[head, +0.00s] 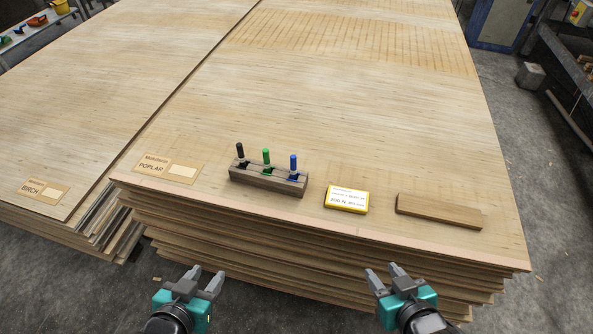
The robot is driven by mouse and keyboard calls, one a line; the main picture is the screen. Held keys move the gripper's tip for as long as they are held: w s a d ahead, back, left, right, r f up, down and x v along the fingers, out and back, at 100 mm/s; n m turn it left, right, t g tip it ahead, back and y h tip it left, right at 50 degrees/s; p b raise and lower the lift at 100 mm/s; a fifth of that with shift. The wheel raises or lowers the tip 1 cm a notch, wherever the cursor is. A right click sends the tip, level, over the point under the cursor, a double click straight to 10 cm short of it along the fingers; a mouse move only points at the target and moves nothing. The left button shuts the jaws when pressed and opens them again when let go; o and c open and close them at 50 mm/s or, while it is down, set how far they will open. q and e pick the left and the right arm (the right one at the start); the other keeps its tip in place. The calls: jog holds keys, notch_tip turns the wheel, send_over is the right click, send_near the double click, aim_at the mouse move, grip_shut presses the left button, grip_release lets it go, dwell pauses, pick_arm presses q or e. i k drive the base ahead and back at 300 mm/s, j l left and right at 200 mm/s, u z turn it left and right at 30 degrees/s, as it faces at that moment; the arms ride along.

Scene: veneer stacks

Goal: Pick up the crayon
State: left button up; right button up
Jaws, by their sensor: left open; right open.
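Three crayons stand upright in a dark wooden holder (265,182) near the front edge of the poplar veneer stack. They are a black crayon (240,152) at the left, a green crayon (266,157) in the middle and a blue crayon (293,163) at the right. Their lower ends are partly hidden in the holder. My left gripper (204,272) is open and empty in front of the stack's front edge, below and left of the holder. My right gripper (381,272) is open and empty, also in front of the edge, below and right of the holder.
A yellow-edged box with a white label (346,199) and a wooden block (439,211) lie right of the holder. A poplar label (168,168) lies left of it. The birch stack (80,120) stands at the left. The veneer behind the holder is clear.

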aim_at(293, 158)
jog(key=u, duration=1.75)
jog(key=z, duration=1.75)
jog(key=i+j+z, duration=0.2)
jog(key=j, duration=0.15)
jog(key=i+j+z, duration=0.15)
jog(key=j, duration=0.25)
jog(key=i, duration=0.05)
